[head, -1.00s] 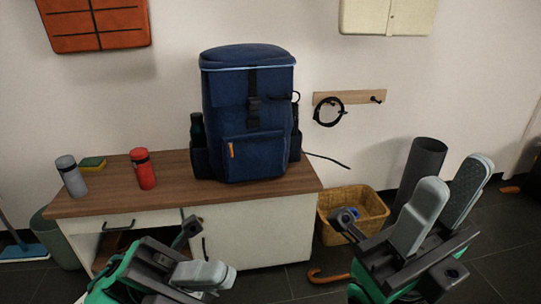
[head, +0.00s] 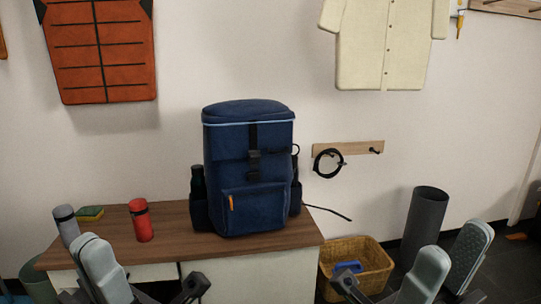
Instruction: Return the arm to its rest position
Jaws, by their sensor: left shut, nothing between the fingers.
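My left gripper (head: 98,260) is at the lower left, in front of the table's front edge. Its pale grey finger pads point up and are shut with nothing between them. My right gripper (head: 448,262) is at the lower right, in front of the wicker basket and the dark cylinder. Its two grey pads stand apart, open and empty. Most of both arms is below the picture's edge.
A blue backpack (head: 250,175) stands on the wooden tabletop (head: 175,240), with a red bottle (head: 140,220), grey bottle (head: 66,224) and sponge (head: 89,213) to its left. A wicker basket (head: 373,258) and dark cylinder (head: 424,215) stand on the floor at right.

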